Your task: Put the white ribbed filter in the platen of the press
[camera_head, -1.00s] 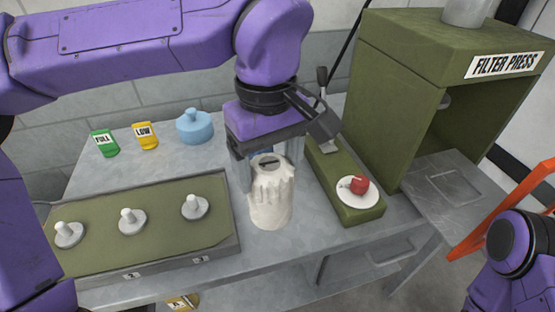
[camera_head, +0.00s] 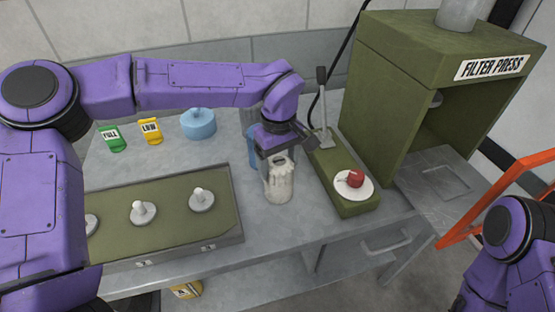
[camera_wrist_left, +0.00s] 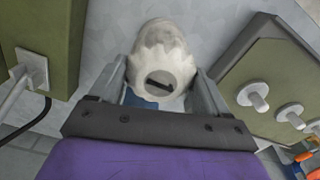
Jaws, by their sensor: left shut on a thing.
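The white ribbed filter (camera_head: 279,182) stands upright near the middle of the grey table, with a dark slot in its top. My left gripper (camera_head: 276,160) comes down over it from behind and is shut on it. In the left wrist view the filter (camera_wrist_left: 160,62) sits between the two grey fingers (camera_wrist_left: 165,92). The green filter press (camera_head: 400,95) stands at the right, its front open. Its platen (camera_head: 440,183) is a flat grey plate with a square recess, and it looks empty. Only my right arm shows at the lower right; its gripper is out of view.
A green base with a lever and a white plate (camera_head: 352,188) bearing a red object (camera_head: 355,179) lies between filter and press. A green panel with several pegs (camera_head: 165,228) is at left. A blue jar (camera_head: 198,125), yellow tag (camera_head: 151,132) and green tag (camera_head: 112,139) stand behind.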

